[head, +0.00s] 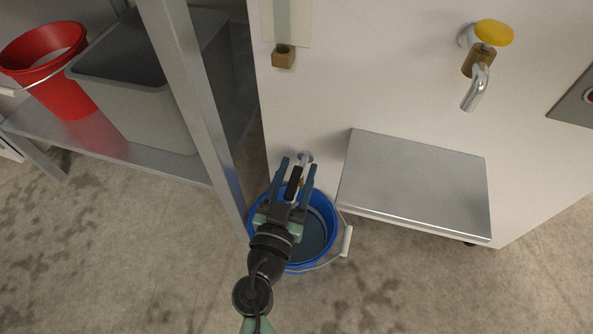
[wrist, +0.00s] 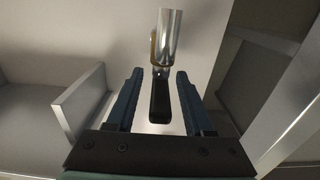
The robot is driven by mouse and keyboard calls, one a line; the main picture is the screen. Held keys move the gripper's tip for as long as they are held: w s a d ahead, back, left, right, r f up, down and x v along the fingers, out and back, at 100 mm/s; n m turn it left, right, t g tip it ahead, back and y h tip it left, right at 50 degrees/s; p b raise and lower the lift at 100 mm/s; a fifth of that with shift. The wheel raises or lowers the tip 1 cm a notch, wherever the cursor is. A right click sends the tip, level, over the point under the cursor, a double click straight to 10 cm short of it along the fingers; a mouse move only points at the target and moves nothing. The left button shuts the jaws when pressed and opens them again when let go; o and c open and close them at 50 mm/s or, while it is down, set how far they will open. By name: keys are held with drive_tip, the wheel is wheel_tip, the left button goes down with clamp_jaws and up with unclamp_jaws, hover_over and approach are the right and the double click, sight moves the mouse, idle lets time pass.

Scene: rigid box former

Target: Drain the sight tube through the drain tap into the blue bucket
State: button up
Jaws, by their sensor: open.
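The sight tube (head: 282,18) is a pale green strip on the white panel, its lower end in a brass fitting (head: 284,57). The drain tap (head: 305,158) sticks out low on the panel; its metal pipe (wrist: 168,38) and black lever (wrist: 160,100) show in the wrist view. My gripper (head: 297,168) is open, with one blue finger on each side of the black lever. Gaps show between lever and fingers in the wrist view (wrist: 160,76). The blue bucket (head: 331,218) stands on the floor under the tap, partly hidden by my gripper; I cannot tell what it holds.
A metal shelf (head: 150,166) with a post (head: 190,90) at left bears a red bucket (head: 62,85) and a grey bin (head: 150,115). A metal-topped box (head: 415,185) stands right of the blue bucket. A yellow-handled tap (head: 494,33) is higher up. The front floor is clear.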

clamp_jaws()
idle(0.3)
